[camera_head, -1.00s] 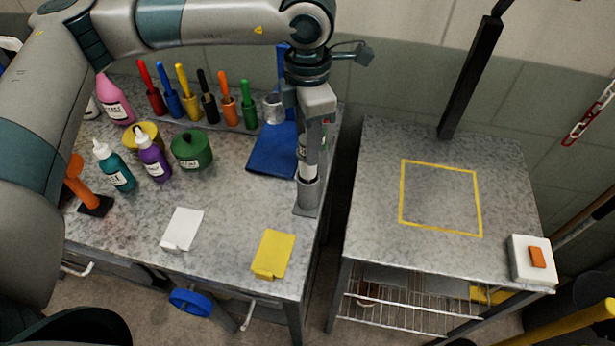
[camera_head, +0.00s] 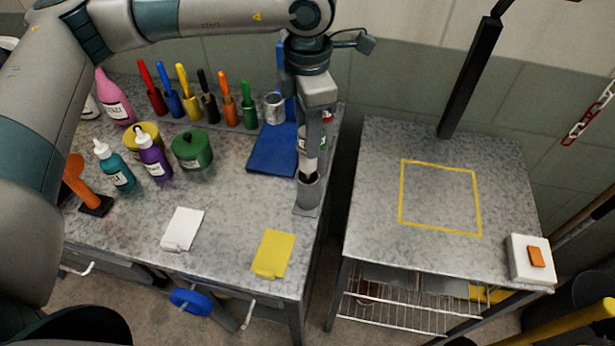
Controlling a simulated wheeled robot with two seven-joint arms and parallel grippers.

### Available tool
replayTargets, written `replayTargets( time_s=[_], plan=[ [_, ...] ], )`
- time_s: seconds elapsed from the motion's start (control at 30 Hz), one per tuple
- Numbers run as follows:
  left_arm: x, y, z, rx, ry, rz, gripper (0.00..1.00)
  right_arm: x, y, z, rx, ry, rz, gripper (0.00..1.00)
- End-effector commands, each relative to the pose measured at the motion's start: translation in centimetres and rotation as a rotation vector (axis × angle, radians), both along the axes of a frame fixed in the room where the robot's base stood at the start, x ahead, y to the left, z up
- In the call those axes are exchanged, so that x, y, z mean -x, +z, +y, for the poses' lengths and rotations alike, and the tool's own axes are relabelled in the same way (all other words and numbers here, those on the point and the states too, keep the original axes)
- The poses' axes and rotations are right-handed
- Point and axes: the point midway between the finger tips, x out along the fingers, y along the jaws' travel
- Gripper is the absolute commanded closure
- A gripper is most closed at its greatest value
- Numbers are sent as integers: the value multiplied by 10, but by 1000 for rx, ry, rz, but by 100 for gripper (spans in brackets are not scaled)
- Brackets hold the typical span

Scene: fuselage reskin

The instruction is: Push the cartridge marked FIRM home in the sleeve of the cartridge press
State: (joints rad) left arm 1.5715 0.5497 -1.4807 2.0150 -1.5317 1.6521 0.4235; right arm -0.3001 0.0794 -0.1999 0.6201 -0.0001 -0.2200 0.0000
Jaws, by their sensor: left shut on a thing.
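My left gripper (camera_head: 312,152) points down at the right edge of the workbench. It is shut on a pale cartridge (camera_head: 310,165), mostly hidden by the fingers. The cartridge's lower end is at the mouth of a grey upright sleeve (camera_head: 308,193); I cannot tell how deep it sits. No FIRM marking can be read on it. The sleeve stands on a small grey plate at the bench edge. A blue press-like base (camera_head: 271,152) lies just left of the sleeve, with a blue upright behind it. My right gripper is not in view.
Several coloured-handled tools stand in a rack (camera_head: 210,118) at the back. Bottles and a green pot (camera_head: 191,150) stand at left. White (camera_head: 183,229) and yellow (camera_head: 274,254) pads lie in front. The right-hand table (camera_head: 375,200) is mostly clear, with a yellow outlined square.

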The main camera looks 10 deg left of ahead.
Motion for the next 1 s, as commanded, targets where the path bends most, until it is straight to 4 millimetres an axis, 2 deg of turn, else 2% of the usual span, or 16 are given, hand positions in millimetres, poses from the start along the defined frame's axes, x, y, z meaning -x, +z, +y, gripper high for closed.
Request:
replayTargets(
  time_s=[0.5, 1.0],
  plan=[
    [0, 11, 0, 0, 0, 0, 87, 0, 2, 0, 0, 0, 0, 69],
    [0, 13, 0, 0, 0, 0, 87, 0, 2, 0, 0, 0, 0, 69]
  ],
)
